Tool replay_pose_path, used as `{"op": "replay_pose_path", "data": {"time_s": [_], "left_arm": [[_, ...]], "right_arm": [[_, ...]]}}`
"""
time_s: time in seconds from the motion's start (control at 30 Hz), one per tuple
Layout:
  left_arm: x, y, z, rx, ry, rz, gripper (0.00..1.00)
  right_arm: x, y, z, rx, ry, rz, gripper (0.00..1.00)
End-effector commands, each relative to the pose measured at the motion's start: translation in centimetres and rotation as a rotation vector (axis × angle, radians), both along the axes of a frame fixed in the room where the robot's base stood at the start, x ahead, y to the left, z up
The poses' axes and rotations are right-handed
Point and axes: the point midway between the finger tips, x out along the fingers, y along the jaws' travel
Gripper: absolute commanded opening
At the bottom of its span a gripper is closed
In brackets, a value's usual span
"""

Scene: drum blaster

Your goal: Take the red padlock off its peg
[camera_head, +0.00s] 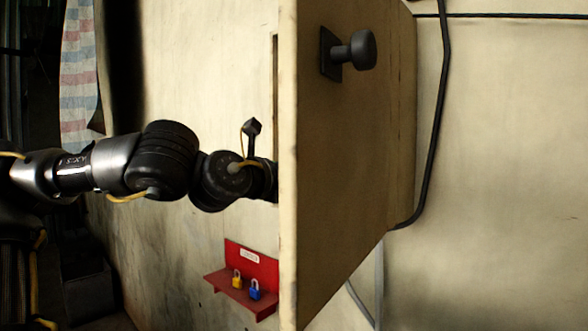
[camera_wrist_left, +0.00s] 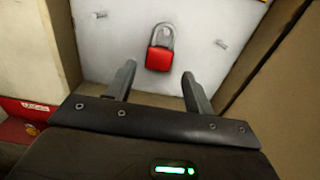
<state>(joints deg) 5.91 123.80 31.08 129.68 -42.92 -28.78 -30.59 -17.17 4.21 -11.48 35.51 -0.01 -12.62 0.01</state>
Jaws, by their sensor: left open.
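The red padlock (camera_wrist_left: 159,59) hangs by its grey shackle on a pale panel in the left wrist view, near the top middle. The peg itself is hard to make out behind the shackle. My left gripper (camera_wrist_left: 158,80) is open, its two dark fingers apart, just below and to either side of the padlock; nothing is between them. In the head view, my left arm reaches in from the left and its end goes behind the edge of an open door (camera_head: 345,140), which hides the gripper and the padlock. My right gripper is in neither view.
A red wall shelf (camera_head: 265,262) below my left arm holds a yellow padlock (camera_head: 237,279) and a blue padlock (camera_head: 254,289). The door bears a black knob (camera_head: 362,49). Two small empty pegs (camera_wrist_left: 222,44) (camera_wrist_left: 99,15) flank the red padlock.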

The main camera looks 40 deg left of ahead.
Motion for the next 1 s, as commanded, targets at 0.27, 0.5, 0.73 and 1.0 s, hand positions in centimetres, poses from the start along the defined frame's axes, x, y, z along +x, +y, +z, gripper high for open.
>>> {"op": "replay_pose_path", "data": {"time_s": [0.27, 0.5, 0.73, 1.0], "left_arm": [[3.4, 0.1, -0.3, -0.001, 0.001, 0.002, 0.53], [5.0, 0.1, -0.2, -0.001, 0.001, 0.001, 0.53], [5.5, 0.1, -0.1, 0.0, 0.0, 0.0, 0.53], [5.5, 0.1, -0.1, 0.0, 0.0, 0.0, 0.44]], "right_arm": [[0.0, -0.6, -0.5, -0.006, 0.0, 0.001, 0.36], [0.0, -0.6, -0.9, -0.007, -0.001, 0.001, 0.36], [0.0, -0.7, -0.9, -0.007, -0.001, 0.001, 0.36], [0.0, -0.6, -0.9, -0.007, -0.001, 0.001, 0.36]]}}
